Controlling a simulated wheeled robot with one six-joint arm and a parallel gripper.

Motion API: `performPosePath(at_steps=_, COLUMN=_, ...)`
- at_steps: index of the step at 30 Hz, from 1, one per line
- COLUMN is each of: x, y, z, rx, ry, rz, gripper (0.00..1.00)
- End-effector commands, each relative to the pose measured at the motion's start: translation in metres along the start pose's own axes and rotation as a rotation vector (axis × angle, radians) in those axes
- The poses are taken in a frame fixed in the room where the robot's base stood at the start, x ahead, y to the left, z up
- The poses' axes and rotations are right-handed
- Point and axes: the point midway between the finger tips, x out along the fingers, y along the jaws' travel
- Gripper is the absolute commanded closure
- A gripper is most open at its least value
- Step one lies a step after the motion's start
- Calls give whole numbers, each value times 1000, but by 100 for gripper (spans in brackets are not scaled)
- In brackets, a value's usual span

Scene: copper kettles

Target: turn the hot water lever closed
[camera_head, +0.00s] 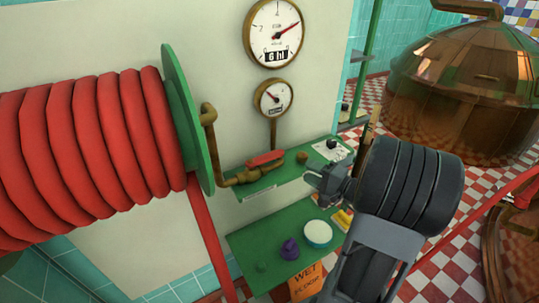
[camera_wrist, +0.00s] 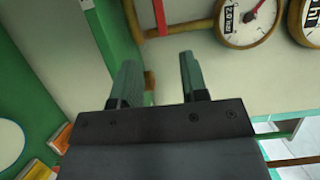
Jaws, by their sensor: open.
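The red lever (camera_head: 265,158) sits on a brass valve and pipe (camera_head: 247,175) along the wall above the upper green shelf (camera_head: 284,176). In the head view it lies roughly along the pipe. A red piece that looks like the lever (camera_wrist: 160,17) shows at the top of the wrist view, beyond the fingertips. My gripper (camera_head: 314,180) is to the right of the lever, near the shelf's right part, apart from the lever. In the wrist view my gripper (camera_wrist: 158,72) has its two fingers spread with nothing between them.
A large gauge (camera_head: 275,32) and a small gauge (camera_head: 273,98) are on the wall above. A hose reel (camera_head: 90,150) with a green flange stands left. A lower green shelf (camera_head: 255,240) holds a round white-topped tin (camera_head: 318,234) and a purple item (camera_head: 289,249). A copper kettle (camera_head: 460,90) stands right.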

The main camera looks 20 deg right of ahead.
Motion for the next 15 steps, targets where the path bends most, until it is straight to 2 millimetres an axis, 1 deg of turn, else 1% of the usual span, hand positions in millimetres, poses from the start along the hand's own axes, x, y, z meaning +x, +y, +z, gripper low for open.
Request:
performPosePath(at_steps=5, x=17, y=-1, z=4, rx=-36, ry=-17, rz=-2, gripper=60)
performPosePath(at_steps=15, x=81, y=-1, z=5, rx=-34, ry=-18, rz=1, gripper=60)
